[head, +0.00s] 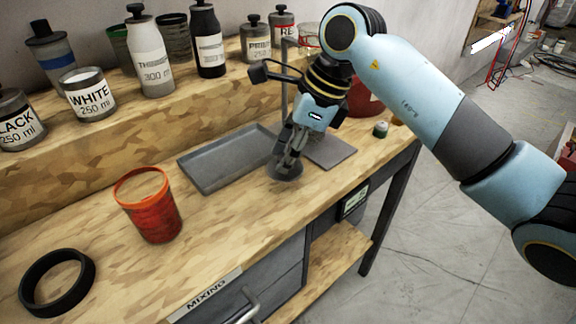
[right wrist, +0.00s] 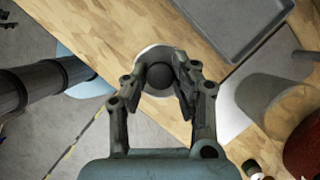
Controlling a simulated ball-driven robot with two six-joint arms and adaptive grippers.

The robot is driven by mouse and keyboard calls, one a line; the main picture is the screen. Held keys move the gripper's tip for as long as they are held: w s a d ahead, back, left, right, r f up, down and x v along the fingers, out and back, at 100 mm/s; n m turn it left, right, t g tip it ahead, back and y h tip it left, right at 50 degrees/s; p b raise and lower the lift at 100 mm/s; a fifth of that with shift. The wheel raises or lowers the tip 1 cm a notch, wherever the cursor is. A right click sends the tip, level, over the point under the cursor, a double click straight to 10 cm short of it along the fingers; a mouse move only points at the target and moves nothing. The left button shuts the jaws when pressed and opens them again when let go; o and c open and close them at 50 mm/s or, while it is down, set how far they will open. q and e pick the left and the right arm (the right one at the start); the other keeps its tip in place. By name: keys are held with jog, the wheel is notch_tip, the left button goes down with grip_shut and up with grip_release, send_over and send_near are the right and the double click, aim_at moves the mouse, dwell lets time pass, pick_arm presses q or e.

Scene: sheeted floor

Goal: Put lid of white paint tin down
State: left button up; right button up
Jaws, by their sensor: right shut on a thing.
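My right gripper (head: 291,157) is low over the worktop, just right of the tray's front corner. Its fingers are shut on the lid (head: 287,175), a dark grey disc that lies flat at or just above the wood; I cannot tell if it touches. In the right wrist view the gripper (right wrist: 165,76) pinches the lid's round dark knob, with the pale lid disc (right wrist: 151,55) partly hidden behind the fingers. My left gripper is not in view.
A grey tray (head: 222,178) lies behind the lid, with a flat grey plate (head: 333,153) to its right. A red cup (head: 152,219) and a black ring (head: 57,284) stand at the left. Bottles and tins line the shelf. Wood in front of the tray is clear.

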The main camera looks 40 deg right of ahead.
notch_tip(320, 180, down, 3)
jog(key=shift+s+r, duration=0.1)
jog(key=shift+r, duration=0.05)
jog(key=shift+f, duration=0.4)
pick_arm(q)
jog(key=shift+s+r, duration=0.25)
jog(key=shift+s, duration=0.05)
pick_arm(e)
jog(key=shift+f, duration=0.2)
jog(key=o, duration=0.9)
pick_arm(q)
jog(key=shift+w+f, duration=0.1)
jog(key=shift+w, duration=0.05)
pick_arm(e)
jog(key=shift+r, duration=0.15)
